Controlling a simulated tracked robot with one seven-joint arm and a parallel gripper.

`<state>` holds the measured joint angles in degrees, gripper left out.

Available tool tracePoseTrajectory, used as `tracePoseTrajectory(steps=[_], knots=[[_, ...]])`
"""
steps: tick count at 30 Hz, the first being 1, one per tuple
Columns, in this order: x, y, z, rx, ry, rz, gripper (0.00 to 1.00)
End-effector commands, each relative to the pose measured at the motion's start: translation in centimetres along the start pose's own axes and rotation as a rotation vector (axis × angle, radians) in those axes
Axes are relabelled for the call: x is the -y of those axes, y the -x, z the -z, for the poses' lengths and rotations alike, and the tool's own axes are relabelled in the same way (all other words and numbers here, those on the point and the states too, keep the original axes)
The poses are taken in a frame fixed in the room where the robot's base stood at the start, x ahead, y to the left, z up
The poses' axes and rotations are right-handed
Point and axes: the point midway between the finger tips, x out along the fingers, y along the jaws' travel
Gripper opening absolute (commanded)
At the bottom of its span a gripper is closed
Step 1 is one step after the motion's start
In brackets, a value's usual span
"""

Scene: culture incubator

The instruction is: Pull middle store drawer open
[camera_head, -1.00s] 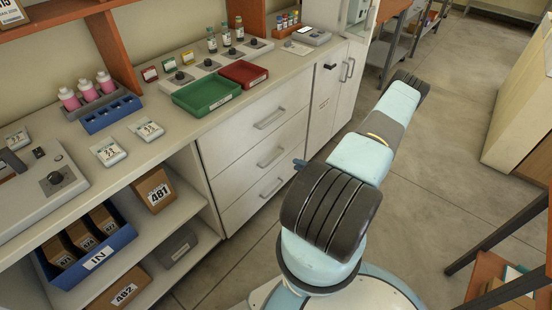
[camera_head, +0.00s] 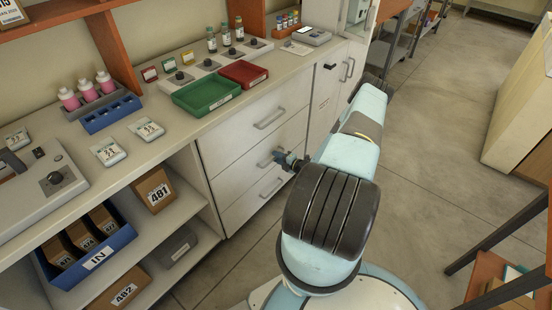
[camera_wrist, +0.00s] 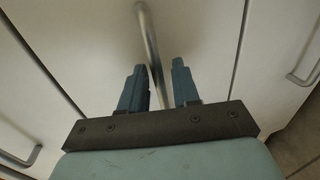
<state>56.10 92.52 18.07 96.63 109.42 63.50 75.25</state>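The middle store drawer (camera_head: 250,168) is the centre one of three pale drawer fronts under the counter, and it is shut. Its metal bar handle (camera_head: 265,162) is partly hidden by my gripper (camera_head: 283,157), which is at the handle's right end. In the wrist view, my gripper (camera_wrist: 158,68) is open, its two blue fingers pointing at the drawer front. The handle (camera_wrist: 149,40) runs lengthwise between the fingers in the picture. I cannot tell whether either finger touches it.
The upper drawer's handle (camera_head: 269,118) and lower drawer's handle (camera_head: 271,188) are close above and below. Green (camera_head: 207,92) and red (camera_head: 244,73) trays sit on the counter. Open shelves with boxes and a blue IN bin (camera_head: 97,258) are left.

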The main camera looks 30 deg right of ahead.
Motion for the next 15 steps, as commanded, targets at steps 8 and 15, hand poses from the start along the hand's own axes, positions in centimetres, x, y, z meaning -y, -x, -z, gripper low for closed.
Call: tracePoseTrajectory(steps=[8, 15], knots=[[0.02, -0.87, 0.01, 0.000, 0.000, 0.001, 0.31], [0.02, -0.84, 0.01, 0.000, 0.000, 0.000, 0.23]])
